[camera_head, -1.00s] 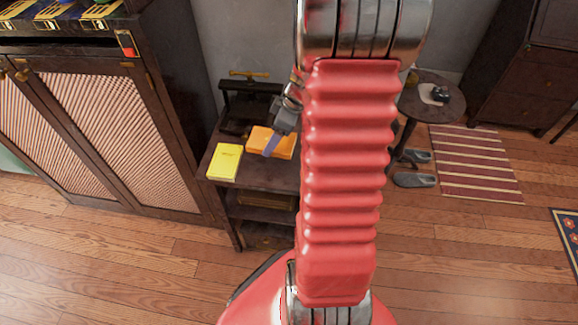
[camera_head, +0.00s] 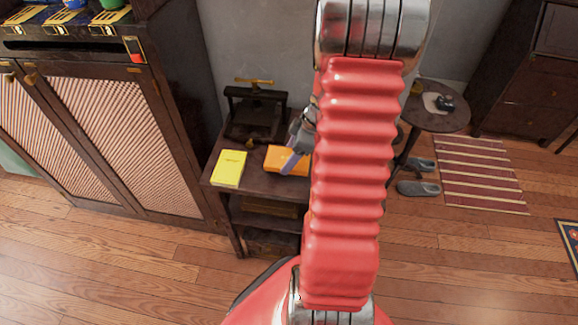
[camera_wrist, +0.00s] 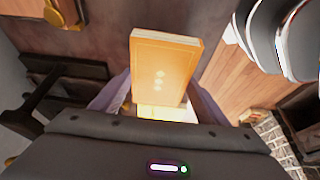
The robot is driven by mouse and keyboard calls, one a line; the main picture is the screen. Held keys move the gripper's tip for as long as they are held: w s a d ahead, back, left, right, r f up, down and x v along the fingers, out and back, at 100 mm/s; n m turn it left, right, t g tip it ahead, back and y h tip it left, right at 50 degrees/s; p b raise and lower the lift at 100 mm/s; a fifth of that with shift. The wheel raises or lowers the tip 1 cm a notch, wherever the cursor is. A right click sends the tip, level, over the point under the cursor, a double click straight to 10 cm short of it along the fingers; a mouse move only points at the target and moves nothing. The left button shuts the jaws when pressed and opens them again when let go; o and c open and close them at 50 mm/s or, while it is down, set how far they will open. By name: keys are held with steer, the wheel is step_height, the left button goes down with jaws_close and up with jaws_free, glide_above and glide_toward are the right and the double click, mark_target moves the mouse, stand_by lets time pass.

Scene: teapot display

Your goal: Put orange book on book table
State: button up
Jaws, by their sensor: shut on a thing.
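The orange book (camera_head: 278,158) is at the right part of the small dark book table (camera_head: 262,183) in the head view. My gripper (camera_head: 292,160) is shut on it, with a purple-grey finger across its cover. The arm hides the book's right end. In the wrist view the orange book (camera_wrist: 165,68) sits between the two fingers of my gripper (camera_wrist: 160,100), its cover facing the camera. I cannot tell whether the book touches the tabletop or hangs just above it. A yellow book (camera_head: 229,168) lies flat at the table's left front.
A dark press with a brass handle (camera_head: 254,82) stands at the back of the table. A large dark cabinet (camera_head: 120,120) is close on the left. A round side table (camera_head: 435,112) stands to the right, with slippers (camera_head: 418,188) on the floor beside it.

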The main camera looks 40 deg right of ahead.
steer(key=shift+f, duration=0.55)
steer(key=shift+f, duration=1.85)
steer(key=o, duration=1.1)
steer(key=shift+f, duration=0.1)
steer(key=v, duration=1.2)
steer(key=shift+a, duration=0.1)
